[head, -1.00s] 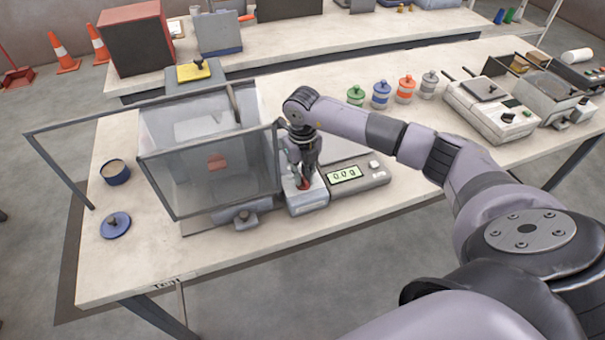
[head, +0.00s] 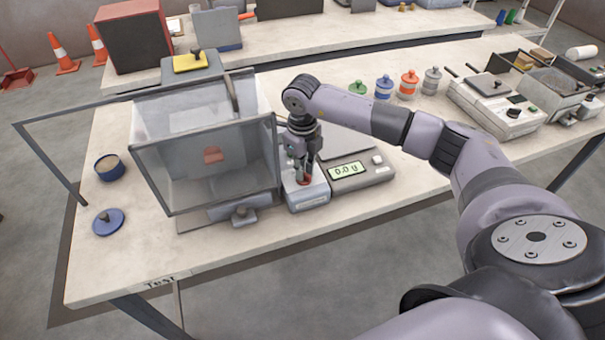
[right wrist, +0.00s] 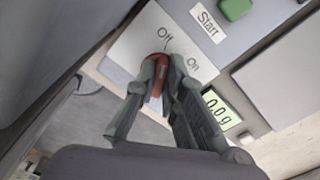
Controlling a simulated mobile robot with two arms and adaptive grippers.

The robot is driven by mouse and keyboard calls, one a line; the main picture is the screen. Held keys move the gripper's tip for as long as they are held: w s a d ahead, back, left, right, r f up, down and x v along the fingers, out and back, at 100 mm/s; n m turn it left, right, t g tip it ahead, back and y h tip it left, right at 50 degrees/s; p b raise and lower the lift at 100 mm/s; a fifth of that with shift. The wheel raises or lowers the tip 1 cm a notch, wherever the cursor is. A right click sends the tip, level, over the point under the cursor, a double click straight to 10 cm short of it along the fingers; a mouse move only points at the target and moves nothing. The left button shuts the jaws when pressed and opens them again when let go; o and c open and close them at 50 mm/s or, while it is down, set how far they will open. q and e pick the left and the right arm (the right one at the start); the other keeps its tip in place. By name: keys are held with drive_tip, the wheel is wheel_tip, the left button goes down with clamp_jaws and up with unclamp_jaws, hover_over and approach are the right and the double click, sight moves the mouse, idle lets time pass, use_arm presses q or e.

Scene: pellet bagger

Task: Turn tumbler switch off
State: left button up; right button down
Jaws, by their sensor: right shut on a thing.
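A red tumbler switch (right wrist: 156,72) sits on a light grey panel marked "Off" and "On" in the right wrist view. Its upper end lies close to the "Off" marking. My right gripper (right wrist: 164,75) is shut on the switch, with a finger on each side of it. In the head view my right gripper (head: 303,172) points down at the grey switch box (head: 307,197), and only a bit of red shows between its fingers. My left gripper is not in view.
A clear-walled chamber (head: 205,165) stands directly left of the switch box. A scale (head: 362,172) reading 0.0 g is close on the right. A green "Start" button (right wrist: 235,9) is nearby. A blue lid (head: 108,222) and blue pot (head: 110,168) lie at the left.

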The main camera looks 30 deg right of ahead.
drive_tip(key=c, duration=1.7)
unclamp_jaws()
